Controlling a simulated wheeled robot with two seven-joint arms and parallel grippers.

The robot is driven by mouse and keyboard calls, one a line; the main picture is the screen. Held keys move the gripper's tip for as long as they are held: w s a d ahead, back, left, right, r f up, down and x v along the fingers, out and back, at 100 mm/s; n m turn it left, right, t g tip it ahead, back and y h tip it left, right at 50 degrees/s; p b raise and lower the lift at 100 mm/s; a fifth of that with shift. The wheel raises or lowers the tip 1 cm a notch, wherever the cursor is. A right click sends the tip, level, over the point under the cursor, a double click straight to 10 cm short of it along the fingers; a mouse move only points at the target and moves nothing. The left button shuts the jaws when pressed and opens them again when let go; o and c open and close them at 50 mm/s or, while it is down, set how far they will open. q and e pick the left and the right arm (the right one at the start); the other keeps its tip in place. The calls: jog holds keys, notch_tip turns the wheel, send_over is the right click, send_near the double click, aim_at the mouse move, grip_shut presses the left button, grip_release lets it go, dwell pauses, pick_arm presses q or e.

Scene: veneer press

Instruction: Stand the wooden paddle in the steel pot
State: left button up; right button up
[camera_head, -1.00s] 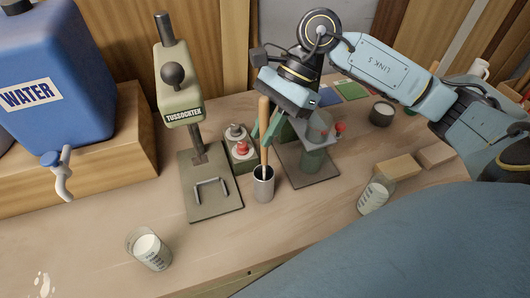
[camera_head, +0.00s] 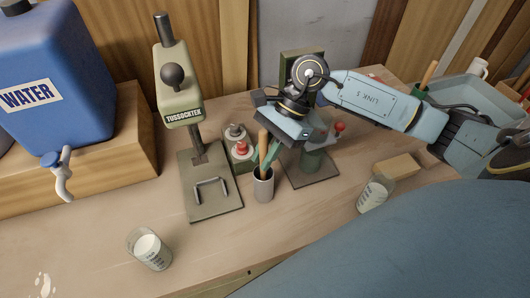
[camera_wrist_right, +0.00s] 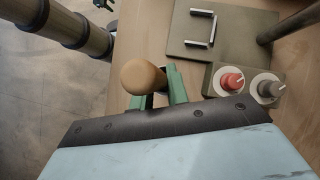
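The steel pot (camera_head: 263,188) stands upright on the bench, beside the base plate of the green press. The wooden paddle (camera_head: 263,141) is nearly upright above it, its lower end inside the pot's mouth. My right gripper (camera_head: 265,161) is around the paddle's handle just above the rim, its green fingers closed on it. In the right wrist view the rounded handle end (camera_wrist_right: 142,77) shows at the green fingers (camera_wrist_right: 162,92). The paddle's lower end is hidden in the pot. My left gripper is not in view.
The TUSSOCKTEK press (camera_head: 180,95) and a control box with a red knob (camera_head: 240,152) stand close left of the pot. A second stand's base (camera_head: 315,175) is close right. Glass beakers (camera_head: 149,250) (camera_head: 374,195) stand in front and at right. A blue water tank (camera_head: 45,70) is far left.

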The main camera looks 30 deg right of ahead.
jog(key=o, duration=0.5)
jog(key=shift+c, duration=0.2)
jog(key=shift+r, duration=0.1)
jog(key=shift+d+r+p, duration=0.15)
jog(key=shift+r+p, duration=0.1)
jog(key=shift+p, duration=0.05)
jog(key=b+v, duration=0.2)
jog(key=v, duration=0.9)
jog(key=shift+d+r, duration=0.15)
jog(key=shift+r, duration=0.1)
jog(key=shift+w, duration=0.1)
